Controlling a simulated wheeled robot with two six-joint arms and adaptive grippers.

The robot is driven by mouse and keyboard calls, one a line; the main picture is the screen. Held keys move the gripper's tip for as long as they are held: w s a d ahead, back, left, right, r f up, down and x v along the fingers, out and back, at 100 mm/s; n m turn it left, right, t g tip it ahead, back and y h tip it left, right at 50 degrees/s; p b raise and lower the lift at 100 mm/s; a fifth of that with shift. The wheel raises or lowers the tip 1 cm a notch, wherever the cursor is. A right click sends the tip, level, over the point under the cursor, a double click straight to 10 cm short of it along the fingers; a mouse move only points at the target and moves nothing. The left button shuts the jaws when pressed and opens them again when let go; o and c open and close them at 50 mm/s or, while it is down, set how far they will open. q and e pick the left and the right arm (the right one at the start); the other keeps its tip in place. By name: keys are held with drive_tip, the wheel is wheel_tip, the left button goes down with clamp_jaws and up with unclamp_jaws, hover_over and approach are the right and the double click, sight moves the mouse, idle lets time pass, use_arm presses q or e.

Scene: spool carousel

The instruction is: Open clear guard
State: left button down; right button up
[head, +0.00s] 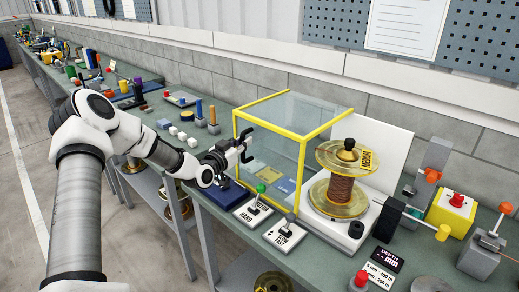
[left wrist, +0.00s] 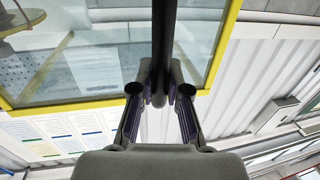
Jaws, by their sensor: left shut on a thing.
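The clear guard (head: 270,126) is a see-through box with yellow edges on the bench, left of the copper-coloured spool (head: 341,190). The spool stands uncovered on its white base, in front of a white back panel. My left gripper (head: 245,151) is at the guard's left front side, shut on a dark handle bar. In the left wrist view the fingers (left wrist: 160,88) close around that dark bar (left wrist: 164,30), with the guard's yellow edge (left wrist: 222,45) and clear pane behind. The exact finger contact is partly hidden. My right gripper is out of view.
Switch plates with a green knob (head: 261,188) and a grey lever (head: 291,217) lie in front of the guard. A depth display (head: 387,259), a yellow box with a red button (head: 452,212) and other devices stand right. Small blocks and tools fill the bench at left.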

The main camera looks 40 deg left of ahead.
use_arm(q)
drive_tip(key=a, duration=0.7)
drive_tip(key=shift+w+a+r+b, duration=0.2)
drive_tip(key=shift+w+a+b, duration=0.05)
drive_tip(key=shift+w+b, duration=0.1)
drive_tip(key=c, duration=1.1)
unclamp_jaws()
drive_tip(key=shift+c, duration=0.2)
drive_tip(key=shift+s+d, duration=0.15)
drive_tip(key=shift+d, duration=0.05)
drive_tip(key=shift+r, duration=0.1)
wheel_tip(320, 180, up, 10)
